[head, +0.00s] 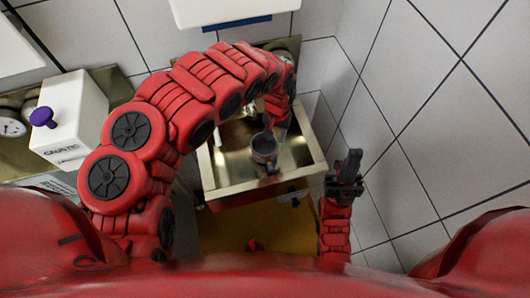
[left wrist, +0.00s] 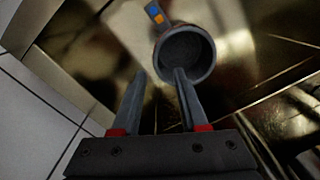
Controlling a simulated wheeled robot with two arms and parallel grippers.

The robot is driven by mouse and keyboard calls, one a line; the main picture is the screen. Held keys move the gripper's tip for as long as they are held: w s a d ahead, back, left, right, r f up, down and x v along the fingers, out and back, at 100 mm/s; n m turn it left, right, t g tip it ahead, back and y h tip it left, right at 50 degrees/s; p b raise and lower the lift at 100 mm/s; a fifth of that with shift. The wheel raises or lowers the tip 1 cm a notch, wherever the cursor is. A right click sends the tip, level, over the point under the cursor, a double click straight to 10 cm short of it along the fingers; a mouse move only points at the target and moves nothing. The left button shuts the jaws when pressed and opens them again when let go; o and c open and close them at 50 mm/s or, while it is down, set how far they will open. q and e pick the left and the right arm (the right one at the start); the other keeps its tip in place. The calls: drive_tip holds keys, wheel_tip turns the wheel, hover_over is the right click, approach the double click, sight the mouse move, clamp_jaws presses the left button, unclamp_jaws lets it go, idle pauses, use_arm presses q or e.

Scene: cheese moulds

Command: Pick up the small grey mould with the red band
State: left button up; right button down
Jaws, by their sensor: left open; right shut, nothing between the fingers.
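A small dark grey round mould (head: 263,146) stands in the metal sink, its open top facing up. In the left wrist view the mould (left wrist: 188,52) shows its round mouth just beyond the fingertips. My right gripper (head: 348,165) is shut and empty, right of the sink.
The metal sink (head: 310,168) has raised walls around the mould. A small piece with orange and blue patches (left wrist: 156,13) lies beside the mould. A white caustic container (head: 72,112) with a purple knob stands at the left. Tiled wall (head: 440,110) bounds the right.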

sight(277, 147)
use_arm(q)
drive_tip(key=shift+s+d+f, duration=0.1)
drive_tip(key=shift+f, duration=1.05)
drive_tip(key=shift+s+d+f+p, duration=0.1)
drive_tip(key=shift+d+f+p, duration=0.05)
drive_tip(key=shift+f+p, duration=0.45)
drive_tip(key=shift+d+f+p, duration=0.15)
drive_tip(key=shift+f+p, duration=0.2)
drive_tip(key=shift+f, duration=0.4)
drive_tip(key=shift+d+f, duration=0.1)
drive_tip(key=shift+f, duration=1.1)
clamp_jaws()
